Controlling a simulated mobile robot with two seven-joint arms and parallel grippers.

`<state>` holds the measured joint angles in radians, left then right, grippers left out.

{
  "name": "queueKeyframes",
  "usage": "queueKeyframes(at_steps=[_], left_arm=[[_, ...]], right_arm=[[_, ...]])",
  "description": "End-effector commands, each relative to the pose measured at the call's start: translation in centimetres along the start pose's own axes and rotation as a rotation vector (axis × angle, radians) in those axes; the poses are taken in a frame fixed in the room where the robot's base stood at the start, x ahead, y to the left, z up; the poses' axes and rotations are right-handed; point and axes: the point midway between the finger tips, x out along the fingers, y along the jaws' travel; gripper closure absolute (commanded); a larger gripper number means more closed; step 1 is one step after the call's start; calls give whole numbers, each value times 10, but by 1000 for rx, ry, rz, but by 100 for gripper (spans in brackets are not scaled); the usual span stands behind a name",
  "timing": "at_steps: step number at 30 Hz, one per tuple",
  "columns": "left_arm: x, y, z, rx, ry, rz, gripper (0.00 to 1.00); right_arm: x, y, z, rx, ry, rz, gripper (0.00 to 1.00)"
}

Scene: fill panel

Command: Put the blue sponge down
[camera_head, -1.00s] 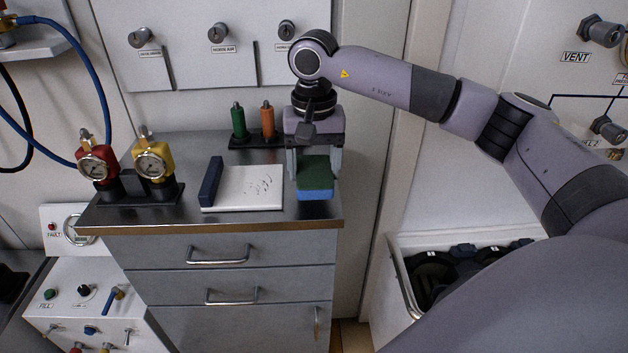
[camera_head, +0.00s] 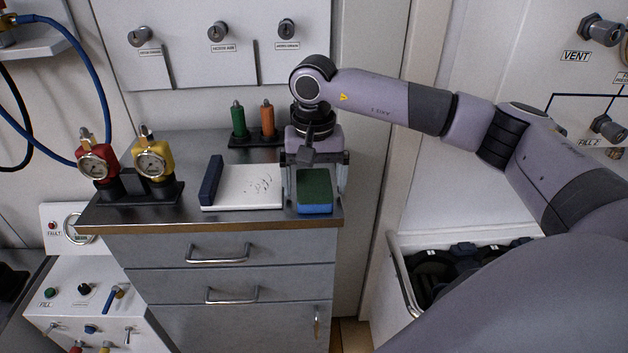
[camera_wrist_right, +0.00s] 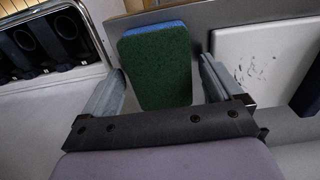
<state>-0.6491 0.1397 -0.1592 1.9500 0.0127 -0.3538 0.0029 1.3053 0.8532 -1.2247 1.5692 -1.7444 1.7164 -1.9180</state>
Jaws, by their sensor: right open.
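The blue sponge (camera_head: 314,191) has a green top and a blue lower layer. It lies on the metal counter top (camera_head: 190,219) near its front right corner, just right of the white board. My right gripper (camera_head: 314,188) is open, with a finger on each side of the sponge. In the right wrist view the sponge (camera_wrist_right: 158,66) lies between the open fingers (camera_wrist_right: 163,92) with a gap on both sides. My left gripper is not in view.
A marked white board (camera_head: 245,187) with a dark blue bar (camera_head: 211,181) lies left of the sponge. Red (camera_head: 97,160) and yellow (camera_head: 152,158) gauges stand further left. Green (camera_head: 238,122) and orange (camera_head: 267,121) bottles stand behind. An open bin (camera_head: 397,275) is at lower right.

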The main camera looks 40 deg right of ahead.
Motion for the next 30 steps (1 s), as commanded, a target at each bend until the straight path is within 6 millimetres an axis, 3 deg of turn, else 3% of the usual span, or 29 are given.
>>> queueKeyframes(at_steps=[6, 12, 30], left_arm=[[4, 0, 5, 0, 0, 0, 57], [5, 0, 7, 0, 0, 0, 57], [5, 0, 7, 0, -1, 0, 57]], right_arm=[[-39, -3, 4, -2, 6, -6, 7], [-63, -4, 7, 0, 4, -4, 7], [-68, -4, 7, 0, 3, -3, 7]])
